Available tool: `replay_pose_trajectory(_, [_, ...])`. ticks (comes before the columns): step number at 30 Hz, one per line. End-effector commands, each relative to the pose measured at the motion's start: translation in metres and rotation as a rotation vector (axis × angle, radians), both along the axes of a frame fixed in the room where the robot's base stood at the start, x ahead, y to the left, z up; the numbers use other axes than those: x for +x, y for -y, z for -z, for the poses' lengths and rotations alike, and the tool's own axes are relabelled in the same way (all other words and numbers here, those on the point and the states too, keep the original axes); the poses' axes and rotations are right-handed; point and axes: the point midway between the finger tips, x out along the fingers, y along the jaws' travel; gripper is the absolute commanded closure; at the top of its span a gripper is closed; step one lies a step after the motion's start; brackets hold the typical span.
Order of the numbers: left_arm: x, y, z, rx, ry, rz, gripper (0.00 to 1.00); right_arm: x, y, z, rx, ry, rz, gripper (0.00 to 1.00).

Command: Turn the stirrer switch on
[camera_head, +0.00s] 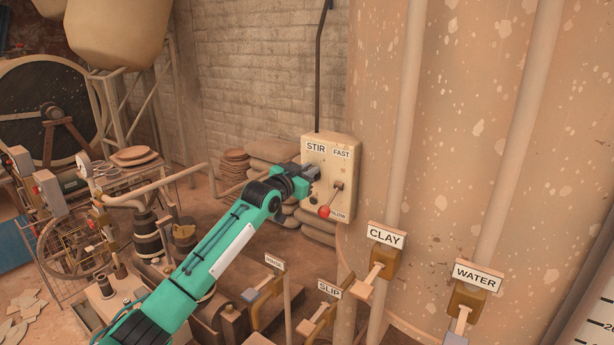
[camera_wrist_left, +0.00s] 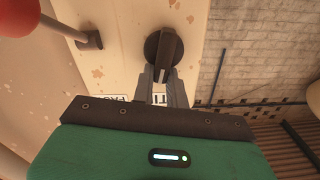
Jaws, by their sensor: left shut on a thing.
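The cream control box (camera_head: 346,168) stands against the big tank and has STIR and FAST labels along its top. The stirrer switch (camera_wrist_left: 168,45) is a dark round knob with a raised bar; in the wrist view the bar lies nearly upright in the picture, slightly tilted. My left gripper (camera_head: 312,172) reaches the box just below the STIR label (camera_head: 316,147), and it also shows in the left wrist view (camera_wrist_left: 163,78). Its fingers are shut on the end of the switch bar. In the head view the gripper mostly hides the switch. My right gripper is not in view.
A lever with a red ball (camera_head: 324,211) sits on the box right of the gripper, close by. CLAY (camera_head: 385,236) and WATER (camera_head: 476,276) valves stand at lower right. Stacked sacks (camera_head: 275,150) lie behind the box.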

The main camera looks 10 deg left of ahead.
Motion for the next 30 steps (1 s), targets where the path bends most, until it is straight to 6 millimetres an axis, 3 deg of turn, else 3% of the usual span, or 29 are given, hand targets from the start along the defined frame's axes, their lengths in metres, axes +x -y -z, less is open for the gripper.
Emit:
replay_pose_trajectory(3, [-0.001, 0.002, 0.005, 0.101, 0.041, 0.000, 1.00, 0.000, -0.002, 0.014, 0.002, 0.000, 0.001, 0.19])
replay_pose_trajectory(12, [-0.003, 0.008, 0.006, 0.367, 0.149, 0.000, 1.00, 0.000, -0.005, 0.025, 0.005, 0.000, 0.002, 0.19])
replay_pose_trajectory(30, [-0.007, 0.016, 0.014, 0.892, 0.363, 0.001, 1.00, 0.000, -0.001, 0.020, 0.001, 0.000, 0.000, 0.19])
